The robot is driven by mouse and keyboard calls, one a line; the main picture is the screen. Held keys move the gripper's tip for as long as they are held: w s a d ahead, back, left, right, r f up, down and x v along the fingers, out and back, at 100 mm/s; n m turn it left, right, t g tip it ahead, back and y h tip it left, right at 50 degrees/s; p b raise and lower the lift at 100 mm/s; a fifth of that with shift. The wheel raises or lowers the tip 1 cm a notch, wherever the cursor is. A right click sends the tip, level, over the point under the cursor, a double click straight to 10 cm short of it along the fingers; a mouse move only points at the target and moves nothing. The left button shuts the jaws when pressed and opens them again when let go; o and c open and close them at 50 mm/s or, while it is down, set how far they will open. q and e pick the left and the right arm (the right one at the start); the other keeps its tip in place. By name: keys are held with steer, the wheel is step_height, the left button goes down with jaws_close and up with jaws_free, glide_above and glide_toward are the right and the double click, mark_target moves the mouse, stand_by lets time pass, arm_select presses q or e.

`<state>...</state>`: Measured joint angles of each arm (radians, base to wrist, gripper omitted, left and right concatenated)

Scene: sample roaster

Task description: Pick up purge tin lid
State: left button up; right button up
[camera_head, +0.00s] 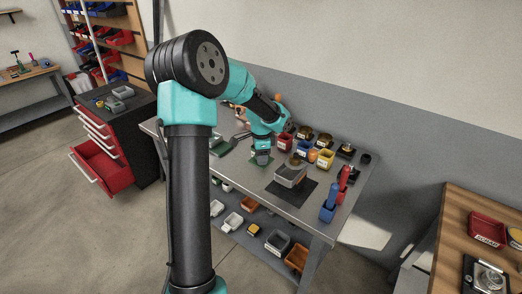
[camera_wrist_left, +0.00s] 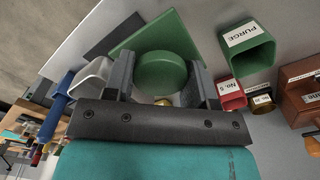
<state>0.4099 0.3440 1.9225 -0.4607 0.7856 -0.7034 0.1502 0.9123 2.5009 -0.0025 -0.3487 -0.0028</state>
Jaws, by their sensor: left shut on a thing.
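My left gripper is shut on the lid. The green square tin labelled PURGE (camera_wrist_left: 245,60) stands open to the right, apart from the gripper. In the head view my left gripper (camera_head: 262,158) points down over the grey bench, and its arm hides part of the bench. My right gripper is not in view.
Blue and red upright tools (camera_head: 329,202) are near the right end. A red tool cabinet (camera_head: 100,160) is at left.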

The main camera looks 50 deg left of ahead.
arm_select(q)
steer(key=shift+s+d, duration=0.1)
stand_by(0.5)
steer(key=s+a+f, duration=0.6)
steer(key=s, duration=0.2)
steer(key=shift+s, duration=0.3)
steer(key=w+a, duration=0.3)
steer(key=a, duration=0.1)
steer(key=w+a+f, duration=0.1)
steer(key=w+a, duration=0.1)
steer(key=a, duration=0.3)
steer(key=w+a, duration=0.3)
steer(key=a, duration=0.1)
steer(key=shift+w+a+f, duration=0.15)
steer(key=shift+w+f, duration=0.05)
steer(key=shift+w, duration=0.15)
steer(key=shift+f, duration=0.1)
steer(key=shift+f, duration=1.65)
